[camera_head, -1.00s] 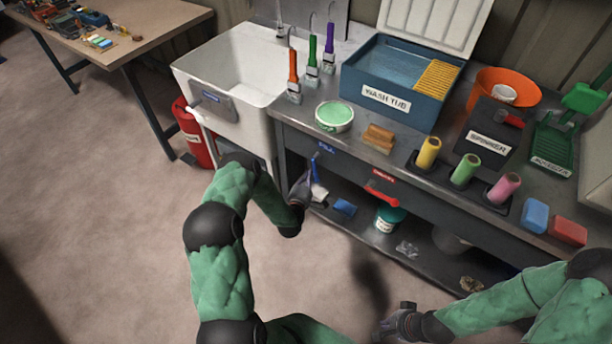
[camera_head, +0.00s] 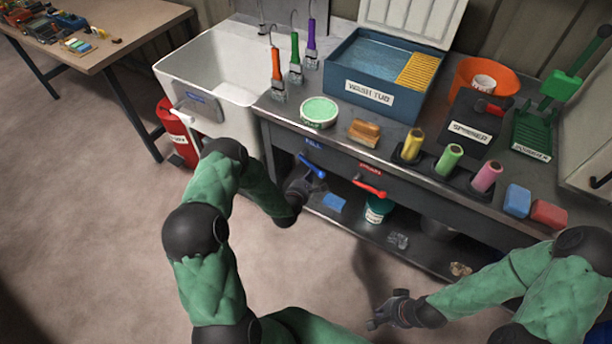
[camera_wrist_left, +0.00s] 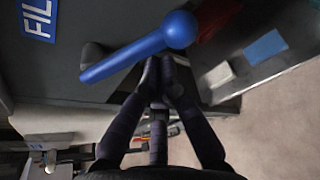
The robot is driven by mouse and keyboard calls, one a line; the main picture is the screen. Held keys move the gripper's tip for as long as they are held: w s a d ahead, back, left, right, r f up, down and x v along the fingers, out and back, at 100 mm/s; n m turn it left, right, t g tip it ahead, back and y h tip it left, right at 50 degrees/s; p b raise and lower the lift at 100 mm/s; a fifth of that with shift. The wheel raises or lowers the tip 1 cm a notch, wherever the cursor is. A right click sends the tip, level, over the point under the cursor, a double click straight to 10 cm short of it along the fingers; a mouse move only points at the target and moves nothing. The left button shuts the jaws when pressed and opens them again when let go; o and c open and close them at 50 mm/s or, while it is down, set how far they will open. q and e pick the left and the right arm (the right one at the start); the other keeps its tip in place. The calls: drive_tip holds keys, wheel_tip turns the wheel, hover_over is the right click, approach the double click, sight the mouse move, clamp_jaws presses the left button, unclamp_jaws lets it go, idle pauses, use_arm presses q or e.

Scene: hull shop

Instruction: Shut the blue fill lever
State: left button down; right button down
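The blue fill lever (camera_head: 312,166) sits on the dark front panel of the bench, under a blue FILL label (camera_head: 314,143). It slants down to the right, roughly in line with the red lever. In the left wrist view the blue lever (camera_wrist_left: 135,56) has a round ball end, and the FILL label (camera_wrist_left: 38,18) is beside it. My left gripper (camera_wrist_left: 159,64) has its fingertips together just below the lever, close to the ball end; contact is unclear. It also shows in the head view (camera_head: 303,184). My right gripper (camera_head: 382,308) appears open and empty, low over the floor.
A red lever (camera_head: 369,188) is on the same panel to the right. The lower shelf holds a blue block (camera_head: 334,203) and a teal tub (camera_head: 379,209). A white sink (camera_head: 215,68) and a red extinguisher (camera_head: 178,132) stand left. Open floor lies in front.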

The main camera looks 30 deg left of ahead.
use_arm(q)
drive_tip(key=shift+d+r, duration=0.35)
drive_tip(key=shift+r, duration=0.3)
drive_tip(key=shift+d+r, duration=0.3)
drive_tip(key=shift+r, duration=0.3)
use_arm(e)
drive_tip(key=shift+r, duration=0.15)
